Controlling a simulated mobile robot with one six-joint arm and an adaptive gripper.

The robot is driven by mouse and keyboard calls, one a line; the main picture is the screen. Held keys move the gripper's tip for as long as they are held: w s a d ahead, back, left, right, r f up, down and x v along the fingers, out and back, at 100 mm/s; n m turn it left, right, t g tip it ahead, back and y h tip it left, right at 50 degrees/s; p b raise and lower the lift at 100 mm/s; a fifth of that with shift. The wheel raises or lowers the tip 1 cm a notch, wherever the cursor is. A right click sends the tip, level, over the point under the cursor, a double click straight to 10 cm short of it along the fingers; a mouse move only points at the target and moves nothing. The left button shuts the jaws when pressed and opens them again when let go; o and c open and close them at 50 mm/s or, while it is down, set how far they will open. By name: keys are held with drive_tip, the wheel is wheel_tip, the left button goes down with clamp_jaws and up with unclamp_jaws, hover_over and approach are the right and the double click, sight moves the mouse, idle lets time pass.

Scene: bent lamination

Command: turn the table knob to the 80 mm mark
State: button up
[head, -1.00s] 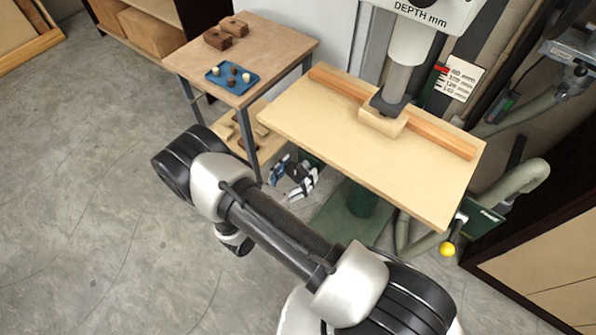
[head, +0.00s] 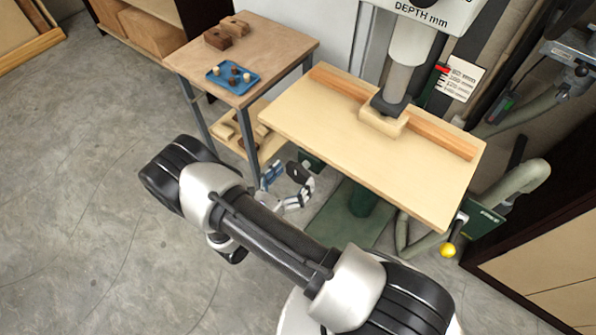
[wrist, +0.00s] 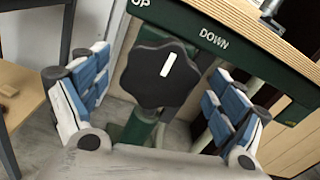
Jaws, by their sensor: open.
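The table knob (wrist: 160,75) is a black lobed knob with a white line on its face, tilted a little right of upright in the wrist view. It sits under the table edge between "UP" and "DOWN" labels. My gripper (wrist: 158,90) is open, its blue-and-white fingers apart on either side of the knob; I cannot tell whether they touch it. My gripper (head: 290,186) also shows in the head view, below the table's left edge. The depth scale (head: 460,80) hangs behind the drill table (head: 330,130), with a red pointer (head: 442,69) near its top 80 mm line.
A wooden block (head: 383,121) sits under the spindle, against a wooden fence (head: 440,142). A side table (head: 285,45) with a blue tray (head: 217,80) stands at the left. A yellow ball handle (head: 447,250) is at the right. The floor at left is clear.

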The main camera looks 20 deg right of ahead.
drive_tip(key=v, duration=0.9)
drive_tip(key=shift+s+a, duration=0.2)
drive_tip(key=shift+a, duration=0.05)
drive_tip(key=s+d+r+m+g+y, duration=0.2)
drive_tip(key=d+r+m+g, duration=0.35)
drive_tip(key=r+m, duration=0.35)
drive_tip(key=s+d+r+m+g+y, duration=0.2)
drive_tip(key=d+r+m+g, duration=0.3)
drive_tip(key=r, duration=0.5)
drive_tip(key=s+r+m+t+y, duration=0.4)
drive_tip(key=s+r+m+y, duration=0.6)
drive_tip(key=r+m, duration=0.3)
drive_tip(key=shift+s+a+r+t+y, duration=0.15)
drive_tip(key=shift+s+a+t+y, duration=0.1)
drive_tip(key=shift+a+t+y, duration=0.1)
